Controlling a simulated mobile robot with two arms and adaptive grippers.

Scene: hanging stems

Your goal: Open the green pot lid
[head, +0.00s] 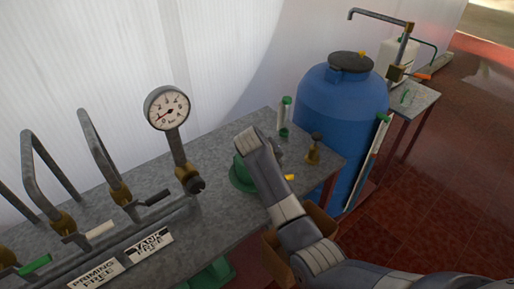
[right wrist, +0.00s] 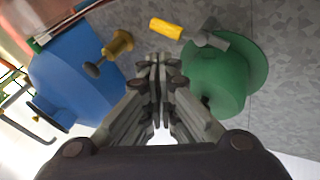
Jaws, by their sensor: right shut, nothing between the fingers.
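The green pot (head: 239,178) stands on the grey bench top, partly hidden behind my right arm in the head view. In the right wrist view the green pot (right wrist: 217,82) is to the right of my right gripper (right wrist: 158,62), with a wide green flange on its far side. A grey lever with a yellow grip (right wrist: 166,28) reaches out from the pot; the yellow end (head: 289,178) also shows in the head view. My right gripper is shut and empty, its fingers beside the pot and apparently apart from it. My left gripper is out of view.
A blue drum (head: 343,98) stands beyond the bench's right end. A brass valve (head: 313,152) and a green-capped tube (head: 285,112) are near the pot. A pressure gauge (head: 167,108) on a pipe rises to the left. Bare bench top (head: 225,130) lies behind the pot.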

